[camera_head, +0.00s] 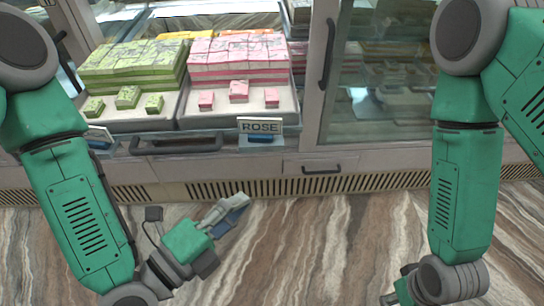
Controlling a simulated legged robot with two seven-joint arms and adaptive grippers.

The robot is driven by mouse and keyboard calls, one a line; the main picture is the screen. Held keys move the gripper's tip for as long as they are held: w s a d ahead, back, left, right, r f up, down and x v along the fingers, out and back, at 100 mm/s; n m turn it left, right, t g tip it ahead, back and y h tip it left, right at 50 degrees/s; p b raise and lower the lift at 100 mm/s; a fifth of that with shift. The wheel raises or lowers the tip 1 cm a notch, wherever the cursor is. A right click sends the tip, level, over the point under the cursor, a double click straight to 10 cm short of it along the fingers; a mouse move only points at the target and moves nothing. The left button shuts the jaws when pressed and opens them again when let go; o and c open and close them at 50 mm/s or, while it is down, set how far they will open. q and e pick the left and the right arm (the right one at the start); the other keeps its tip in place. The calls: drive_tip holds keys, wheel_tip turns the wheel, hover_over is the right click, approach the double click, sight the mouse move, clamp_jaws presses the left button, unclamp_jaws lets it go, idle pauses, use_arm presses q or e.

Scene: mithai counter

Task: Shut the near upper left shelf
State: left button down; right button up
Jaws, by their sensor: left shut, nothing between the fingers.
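The left shelf (121,147) of the display counter carries trays of green and pink sweets. It has a dark bar handle (178,145) on its front, and it seems to stand out past the door frame on its right; how far is hard to tell. My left gripper (236,204) is shut and empty, in front of the counter and below the shelf front in the picture, apart from the handle. My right gripper (391,298) shows only partly at the bottom edge; its fingers are mostly cut off.
A ROSE sign (261,126) stands at the shelf's front right. A glass door (375,100) with a vertical handle (327,55) covers the right section. A small drawer handle (322,169) and vent grilles (270,187) lie below. The marbled floor (320,240) in front is clear.

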sight(278, 149)
use_arm(q)
drive_tip(key=w+d, duration=0.2)
drive_tip(key=w, duration=0.1)
drive_tip(key=w+d+b, duration=0.1)
drive_tip(key=w, duration=0.2)
drive_tip(key=w+d, duration=0.2)
drive_tip(key=w, duration=0.2)
drive_tip(key=shift+d+b, duration=0.35)
use_arm(e)
drive_tip(key=shift+a+f, duration=0.15)
drive_tip(key=shift+f, duration=0.65)
use_arm(q)
drive_tip(key=shift+w+a, duration=0.1)
drive_tip(key=shift+a, duration=0.1)
use_arm(e)
drive_tip(key=shift+a, duration=0.1)
